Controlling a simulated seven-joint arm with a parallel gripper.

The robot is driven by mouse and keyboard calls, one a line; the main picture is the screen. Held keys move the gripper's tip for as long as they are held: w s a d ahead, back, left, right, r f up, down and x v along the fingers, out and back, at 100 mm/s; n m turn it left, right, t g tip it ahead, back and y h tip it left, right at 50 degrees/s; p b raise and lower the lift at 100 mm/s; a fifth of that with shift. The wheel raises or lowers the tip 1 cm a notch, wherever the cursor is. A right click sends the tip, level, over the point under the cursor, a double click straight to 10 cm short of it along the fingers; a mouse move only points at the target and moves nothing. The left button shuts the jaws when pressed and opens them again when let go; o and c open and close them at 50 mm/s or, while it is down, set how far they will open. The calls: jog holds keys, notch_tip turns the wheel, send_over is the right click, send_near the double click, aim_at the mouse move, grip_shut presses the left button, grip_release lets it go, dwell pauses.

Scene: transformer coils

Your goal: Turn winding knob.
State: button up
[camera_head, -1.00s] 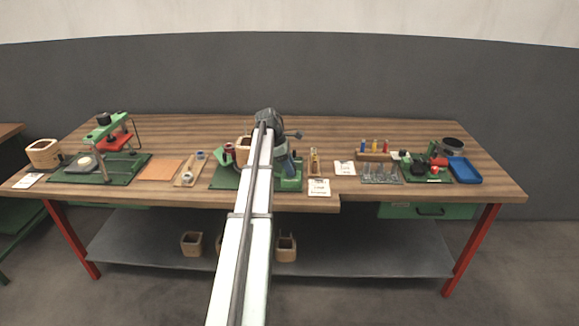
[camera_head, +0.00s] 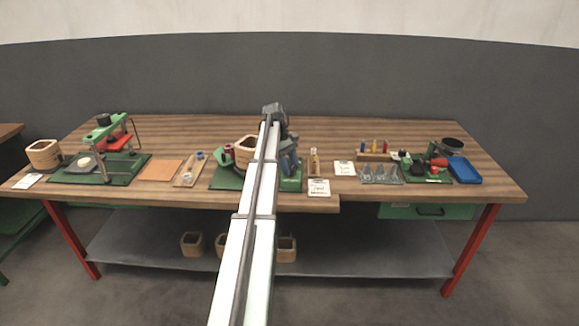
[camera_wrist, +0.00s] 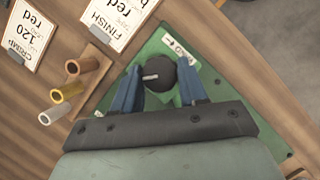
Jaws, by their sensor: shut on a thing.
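The dark round winding knob (camera_wrist: 160,73) with a light pointer mark shows in the wrist view, above a green base plate (camera_wrist: 212,62). My gripper (camera_wrist: 160,84) has its two blue fingers on either side of the knob, shut on it. A white label with a green arrow (camera_wrist: 180,46) lies just beyond the knob. In the head view my arm and gripper cover much of the winder, so the knob is hidden there. A square wooden coil former (camera_head: 245,152) shows at the left of my arm, above the green base.
In the wrist view, a wooden rack (camera_wrist: 88,62) with three coloured tubes and printed cards (camera_wrist: 118,22) lie left of the knob. In the head view, a green press (camera_head: 108,135) stands at left; a blue tray (camera_head: 464,170) is at right. The table's back strip is clear.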

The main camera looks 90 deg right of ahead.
jog(key=shift+s+m+t+y, duration=0.1)
jog(key=shift+m+t+y, duration=0.3)
jog(key=shift+m, duration=0.9)
jog(key=o, duration=1.1)
jog(key=shift+c, duration=0.2)
